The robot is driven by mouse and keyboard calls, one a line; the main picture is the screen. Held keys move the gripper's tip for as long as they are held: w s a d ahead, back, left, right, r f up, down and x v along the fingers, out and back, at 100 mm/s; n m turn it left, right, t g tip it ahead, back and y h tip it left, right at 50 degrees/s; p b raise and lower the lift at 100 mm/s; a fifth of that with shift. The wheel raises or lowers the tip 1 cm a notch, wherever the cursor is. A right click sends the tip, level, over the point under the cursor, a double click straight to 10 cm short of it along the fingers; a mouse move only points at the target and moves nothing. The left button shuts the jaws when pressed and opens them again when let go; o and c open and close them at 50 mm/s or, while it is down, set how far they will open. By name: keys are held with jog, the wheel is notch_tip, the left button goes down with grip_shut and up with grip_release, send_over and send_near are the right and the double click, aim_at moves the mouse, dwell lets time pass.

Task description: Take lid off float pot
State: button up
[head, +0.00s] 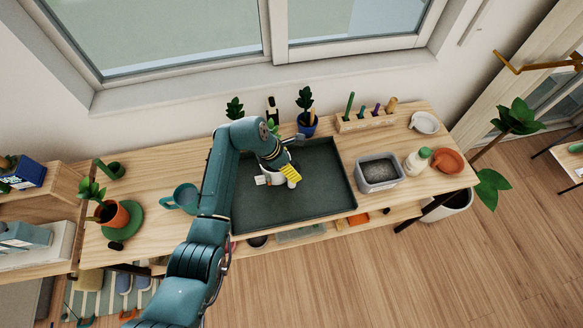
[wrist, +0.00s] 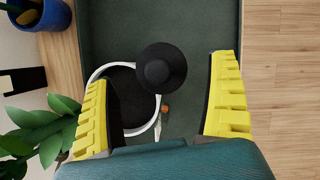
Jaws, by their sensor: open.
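My gripper (wrist: 161,88) is open, with one yellow finger on each side of a round black knob-like piece (wrist: 161,66). That piece looks like the lid's knob or the lid; I cannot tell which. It overlaps the white-rimmed float pot (wrist: 98,72), whose inside or top looks dark. A small orange-red bit (wrist: 165,108) shows beside the rim. Neither finger clearly touches the black piece. In the head view, my gripper (head: 281,176) is over the white pot (head: 272,178) on the dark green tray (head: 325,185) and hides much of it.
A grey bin (head: 380,172) stands right of the tray. Beyond it are a white bottle (head: 416,162) and a terracotta pot (head: 448,160). A blue plant pot (head: 307,124) and tool rack (head: 366,121) are behind. A teal watering can (head: 186,196) is left. The tray's right half is clear.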

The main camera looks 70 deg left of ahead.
jog(key=shift+x, duration=1.1)
jog(key=c, duration=1.1)
